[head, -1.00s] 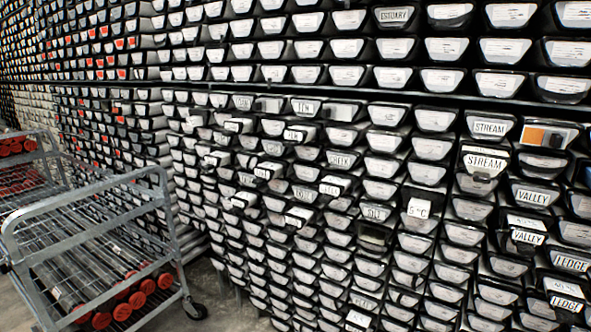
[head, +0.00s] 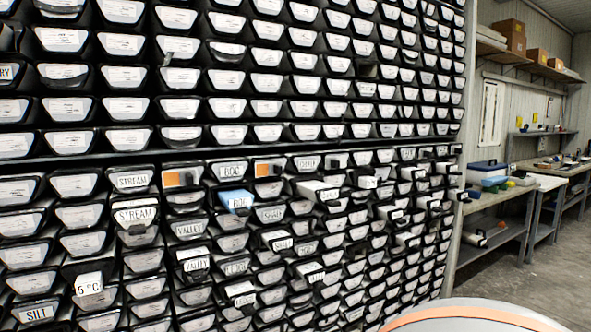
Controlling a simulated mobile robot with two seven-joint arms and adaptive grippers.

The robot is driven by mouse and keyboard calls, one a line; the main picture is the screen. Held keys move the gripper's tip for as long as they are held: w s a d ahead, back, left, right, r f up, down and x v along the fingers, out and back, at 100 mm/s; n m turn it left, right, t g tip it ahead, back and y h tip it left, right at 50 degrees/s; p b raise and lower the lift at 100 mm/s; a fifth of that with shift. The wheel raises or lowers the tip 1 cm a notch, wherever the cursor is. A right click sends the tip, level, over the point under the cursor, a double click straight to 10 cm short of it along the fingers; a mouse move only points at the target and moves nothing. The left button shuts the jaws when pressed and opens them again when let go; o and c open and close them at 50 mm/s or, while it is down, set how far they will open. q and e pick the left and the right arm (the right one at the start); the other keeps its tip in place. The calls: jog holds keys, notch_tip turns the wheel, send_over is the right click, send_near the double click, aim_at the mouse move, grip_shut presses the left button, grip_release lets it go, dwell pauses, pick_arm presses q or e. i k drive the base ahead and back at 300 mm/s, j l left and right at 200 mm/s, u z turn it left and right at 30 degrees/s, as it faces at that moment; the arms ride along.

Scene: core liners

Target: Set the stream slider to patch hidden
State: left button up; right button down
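In the head view a flat label reading STREAM (head: 132,180) sits on the wall of core trays at left of centre. Just below it a white tag reading STREAM (head: 135,214) stands out from the wall on a dark block, which I take to be the stream slider. To the right of the flat label is a panel, part orange and part white (head: 180,178); the orange patch shows openly. I cannot tell for sure that this panel belongs to the stream slider. Neither of my grippers is in view.
A workbench (head: 498,197) with a blue-lidded box (head: 487,173) stands at right. Grey floor (head: 550,255) is open there. A rounded pale surface (head: 470,318) fills the bottom right.

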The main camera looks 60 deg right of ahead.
aim_at(187, 177)
jog(key=i+z, duration=0.1)
jog(key=z, duration=0.85)
jog(key=i+z, duration=0.15)
jog(key=z, duration=0.35)
jog(key=j+z, duration=0.1)
jog(key=z, duration=0.4)
jog(key=i, duration=0.05)
